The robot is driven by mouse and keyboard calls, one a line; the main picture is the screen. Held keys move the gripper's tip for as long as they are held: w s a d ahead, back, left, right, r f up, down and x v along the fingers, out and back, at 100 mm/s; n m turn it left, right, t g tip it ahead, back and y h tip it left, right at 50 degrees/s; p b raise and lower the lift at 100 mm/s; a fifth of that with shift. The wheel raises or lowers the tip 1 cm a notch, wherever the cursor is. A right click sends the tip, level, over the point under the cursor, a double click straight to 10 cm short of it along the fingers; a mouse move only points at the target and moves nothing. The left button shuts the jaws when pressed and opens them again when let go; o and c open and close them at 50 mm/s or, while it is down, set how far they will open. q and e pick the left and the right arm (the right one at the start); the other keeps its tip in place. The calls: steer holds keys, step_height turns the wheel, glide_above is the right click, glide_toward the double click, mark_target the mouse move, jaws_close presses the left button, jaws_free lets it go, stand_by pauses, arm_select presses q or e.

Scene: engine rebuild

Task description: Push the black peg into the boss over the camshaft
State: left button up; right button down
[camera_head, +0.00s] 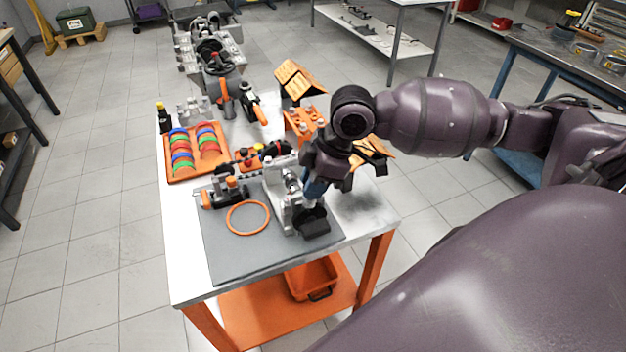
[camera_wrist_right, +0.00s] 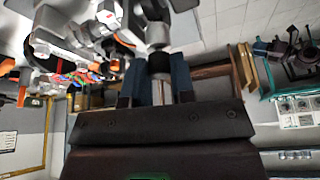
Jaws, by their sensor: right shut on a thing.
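My right gripper (camera_head: 314,190) reaches in from the right, at the right side of the grey engine casting (camera_head: 280,190) on the mat. The right wrist view shows its two blue fingers (camera_wrist_right: 155,82) shut on the black peg (camera_wrist_right: 160,66). The peg's far end lines up with a round grey boss (camera_wrist_right: 158,34); I cannot tell how deep it sits or whether a gap remains. In the head view the peg is hidden by the gripper and wrist. The camshaft cannot be made out clearly. My left gripper is not in view.
An orange ring (camera_head: 247,233) lies on the dark grey mat (camera_head: 250,262). An orange tray (camera_head: 170,160) with coloured rings and a black bottle (camera_head: 163,118) stand to the left. Orange parts (camera_head: 298,80) lie behind the gripper. The mat's front is clear.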

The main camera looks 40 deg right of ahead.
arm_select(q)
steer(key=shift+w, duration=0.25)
arm_select(e)
steer(key=shift+f, duration=0.4)
steer(key=c, duration=1.2)
jaws_free()
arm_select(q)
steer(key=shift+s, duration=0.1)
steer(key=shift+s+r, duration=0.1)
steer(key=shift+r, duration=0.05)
arm_select(e)
steer(key=shift+r, duration=0.2)
arm_select(q)
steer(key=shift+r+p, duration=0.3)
steer(key=shift+p, duration=0.05)
arm_select(e)
steer(key=shift+r, duration=0.2)
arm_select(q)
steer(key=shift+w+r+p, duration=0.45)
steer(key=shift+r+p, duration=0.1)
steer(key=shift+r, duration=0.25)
arm_select(e)
steer(key=shift+r, duration=0.4)
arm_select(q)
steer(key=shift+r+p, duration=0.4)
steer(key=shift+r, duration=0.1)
arm_select(e)
steer(key=shift+r, duration=0.3)
